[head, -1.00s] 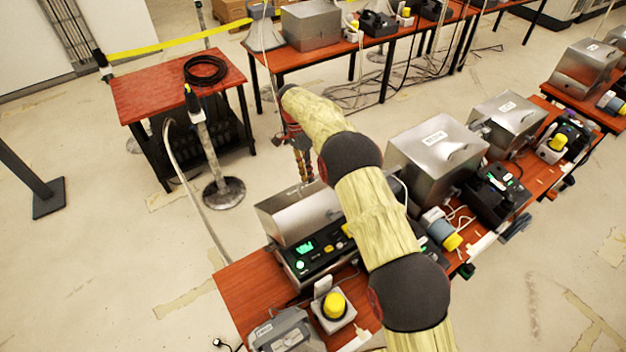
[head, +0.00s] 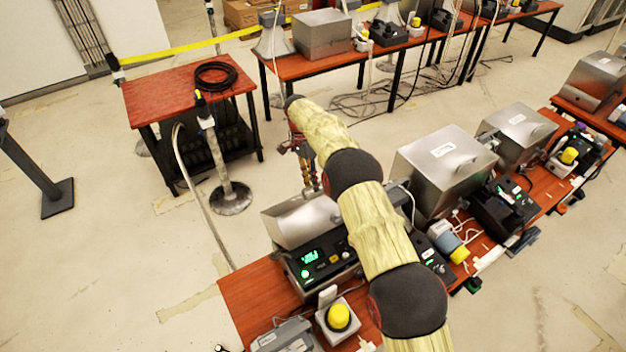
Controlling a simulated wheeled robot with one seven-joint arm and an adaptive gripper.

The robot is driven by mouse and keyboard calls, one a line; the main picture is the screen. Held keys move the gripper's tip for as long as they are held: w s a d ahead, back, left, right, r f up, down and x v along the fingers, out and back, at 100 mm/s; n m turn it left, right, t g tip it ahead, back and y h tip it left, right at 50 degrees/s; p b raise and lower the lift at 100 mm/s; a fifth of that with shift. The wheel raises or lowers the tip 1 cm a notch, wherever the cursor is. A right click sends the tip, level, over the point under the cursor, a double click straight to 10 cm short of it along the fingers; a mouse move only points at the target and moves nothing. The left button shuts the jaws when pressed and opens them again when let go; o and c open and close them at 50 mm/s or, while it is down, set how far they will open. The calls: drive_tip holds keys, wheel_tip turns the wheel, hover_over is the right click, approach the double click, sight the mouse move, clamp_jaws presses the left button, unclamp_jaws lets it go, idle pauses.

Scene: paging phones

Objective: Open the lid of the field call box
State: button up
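A silver metal box (head: 296,226) stands on the red table, behind a black unit with a green display (head: 322,262). Its top looks closed. I see no readable label on it, so I cannot tell if it is the field call box. My gripper (head: 309,188) hangs down at the far upper edge of this box, partly behind my arm. I cannot tell whether it touches the box or how its fingers stand. Two larger silver boxes with white labels, one nearer (head: 441,165) and one farther (head: 517,130), stand to the right, both closed.
A yellow-knobbed unit (head: 338,317) and a grey device (head: 287,338) sit at the table's near end. A post with a round base (head: 230,198) stands on the floor to the left. A side table (head: 150,97) holds a coiled black cable (head: 215,75).

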drive_tip(key=shift+o, duration=0.7)
drive_tip(key=shift+w+a+r, duration=0.1)
drive_tip(key=shift+w+r, duration=0.05)
drive_tip(key=shift+r, duration=0.15)
drive_tip(key=shift+o, duration=0.5)
drive_tip(key=shift+r, duration=0.25)
drive_tip(key=v, duration=1.1)
drive_tip(key=shift+r, duration=0.5)
